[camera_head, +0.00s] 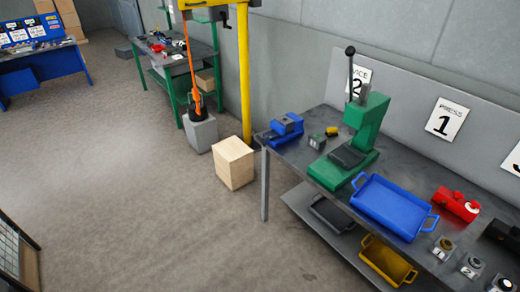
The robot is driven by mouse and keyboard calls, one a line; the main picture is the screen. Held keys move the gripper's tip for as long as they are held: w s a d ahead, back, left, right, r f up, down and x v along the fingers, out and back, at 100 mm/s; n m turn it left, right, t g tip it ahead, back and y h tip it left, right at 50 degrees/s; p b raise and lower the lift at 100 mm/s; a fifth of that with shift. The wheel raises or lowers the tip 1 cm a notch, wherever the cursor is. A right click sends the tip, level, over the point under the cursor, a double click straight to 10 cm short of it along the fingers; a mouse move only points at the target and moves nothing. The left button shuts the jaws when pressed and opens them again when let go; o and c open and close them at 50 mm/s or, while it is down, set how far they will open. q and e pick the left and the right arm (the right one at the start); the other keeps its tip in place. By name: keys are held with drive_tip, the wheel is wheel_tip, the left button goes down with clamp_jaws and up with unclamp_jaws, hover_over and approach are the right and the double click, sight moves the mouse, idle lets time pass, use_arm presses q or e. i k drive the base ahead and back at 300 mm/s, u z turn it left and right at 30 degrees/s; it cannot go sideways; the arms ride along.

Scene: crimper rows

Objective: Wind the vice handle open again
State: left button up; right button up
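A small blue vice (287,125) sits on the left end of the grey metal workbench (300,153). Its handle is too small to make out, and I cannot tell how far its jaws are apart. A green press (366,125) with a tall dark lever stands to the right of the vice. Neither of my grippers is in this view.
A blue tray (388,205), a red cylindrical part (455,205) and several small blocks are on the bench. A wooden box (234,163) stands on the floor by a yellow post (244,75).

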sight(261, 141)
drive_tip(key=u, duration=0.65)
drive_tip(key=i, duration=0.75)
drive_tip(key=u, duration=0.6)
drive_tip(key=i, duration=0.8)
drive_tip(key=z, duration=0.05)
